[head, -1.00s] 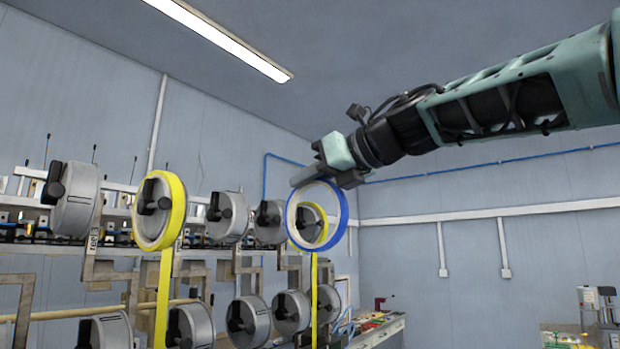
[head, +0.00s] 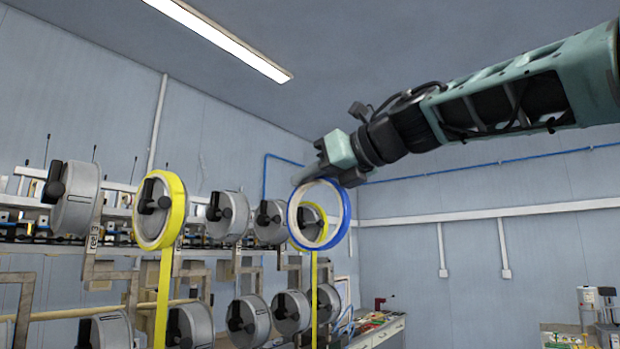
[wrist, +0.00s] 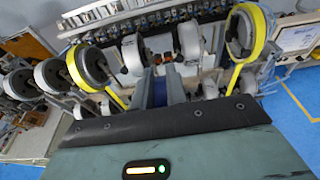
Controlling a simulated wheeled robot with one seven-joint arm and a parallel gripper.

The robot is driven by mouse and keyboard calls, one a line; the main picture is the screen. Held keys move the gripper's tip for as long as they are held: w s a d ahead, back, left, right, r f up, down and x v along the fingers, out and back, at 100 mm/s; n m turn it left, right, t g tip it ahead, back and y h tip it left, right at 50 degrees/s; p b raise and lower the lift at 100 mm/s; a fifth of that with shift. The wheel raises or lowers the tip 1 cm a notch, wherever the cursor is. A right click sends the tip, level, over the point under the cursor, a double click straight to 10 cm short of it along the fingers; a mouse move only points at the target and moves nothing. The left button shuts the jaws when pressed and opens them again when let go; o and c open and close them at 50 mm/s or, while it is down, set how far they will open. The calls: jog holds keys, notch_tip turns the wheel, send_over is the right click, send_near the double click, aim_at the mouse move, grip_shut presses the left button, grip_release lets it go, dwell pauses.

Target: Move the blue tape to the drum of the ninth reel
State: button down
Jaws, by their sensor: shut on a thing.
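The blue tape (head: 345,222) is a ring with a blue outer face and a pale inner side. My gripper (head: 328,178) is shut on its upper rim, and the ring hangs below the fingers in the head view. In the wrist view my gripper (wrist: 160,88) points at the reel rack, with a bit of blue tape (wrist: 158,95) between the fingers. Grey reels with black clamps stand in two rows; the reel behind the ring (head: 309,225) carries yellow tape and is partly covered by it. I cannot tell which reel is the ninth.
Another reel with yellow tape (head: 176,212) stands to the left, its strip hanging down. Bare grey reels (head: 228,217) fill other places, including the lower row (head: 249,321). A workbench (head: 380,332) stands beyond the rack. The space right of the ring is open.

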jog(key=r+p+x, duration=0.2)
jog(key=p+x, duration=0.2)
jog(key=x, duration=0.4)
jog(key=shift+w+a+p, duration=0.2)
jog(key=shift+a+p, duration=0.1)
dwell(0.9)
dwell(0.6)
jog(key=r+p+x, duration=0.2)
jog(key=p+x, duration=0.1)
jog(key=x, duration=0.4)
jog(key=shift+w+a+f, duration=0.2)
jog(key=shift+w+a, duration=0.2)
jog(key=shift+a, duration=0.05)
dwell(0.7)
dwell(0.5)
jog(key=shift+w+d, duration=0.3)
jog(key=shift+w, duration=0.1)
